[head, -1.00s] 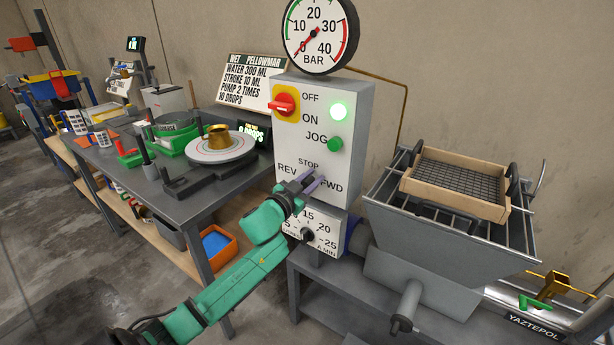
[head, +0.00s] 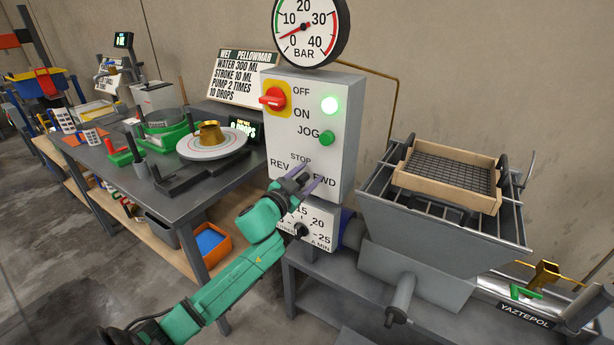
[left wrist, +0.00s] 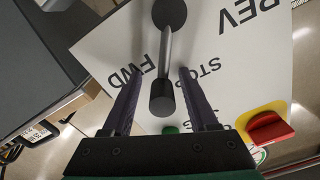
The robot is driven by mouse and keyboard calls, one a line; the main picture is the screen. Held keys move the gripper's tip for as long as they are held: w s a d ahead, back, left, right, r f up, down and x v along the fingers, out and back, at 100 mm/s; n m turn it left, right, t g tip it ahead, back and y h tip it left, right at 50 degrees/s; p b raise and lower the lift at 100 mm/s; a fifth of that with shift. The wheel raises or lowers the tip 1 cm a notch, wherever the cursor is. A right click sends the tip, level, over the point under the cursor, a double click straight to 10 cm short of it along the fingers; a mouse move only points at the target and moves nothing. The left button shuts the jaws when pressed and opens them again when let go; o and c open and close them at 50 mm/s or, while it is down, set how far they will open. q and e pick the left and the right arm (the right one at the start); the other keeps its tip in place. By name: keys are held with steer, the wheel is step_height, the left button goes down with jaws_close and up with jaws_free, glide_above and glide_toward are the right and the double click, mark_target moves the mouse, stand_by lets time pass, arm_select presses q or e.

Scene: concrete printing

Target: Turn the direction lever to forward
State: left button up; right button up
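The grey control box (head: 342,135) bears the labels REV, STOP and FWD. In the left wrist view the direction lever (left wrist: 167,55) is a metal rod with a dark hub and a black end knob. It points between the FWD (left wrist: 131,76) and STOP (left wrist: 195,80) labels. My left gripper (left wrist: 161,103) is open, with one finger on each side of the knob; a gap shows on both sides. In the head view my left gripper (head: 312,185) is at the box front beside FWD and hides the lever. My right gripper is in neither view.
A red selector knob (head: 273,98), a lit green lamp (head: 329,105) and a green JOG button (head: 326,138) sit above the lever. A numbered dial (head: 302,229) is just below. A hopper (head: 440,235) with a framed mesh stands at right, a worktable (head: 205,198) at left.

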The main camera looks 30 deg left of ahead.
arm_select(q)
steer(key=shift+s, duration=0.1)
steer(key=s+b, duration=0.1)
steer(key=s, duration=1.3)
steer(key=shift+s+d+b, duration=0.15)
steer(key=shift+s+b, duration=0.05)
steer(key=shift+b, duration=0.2)
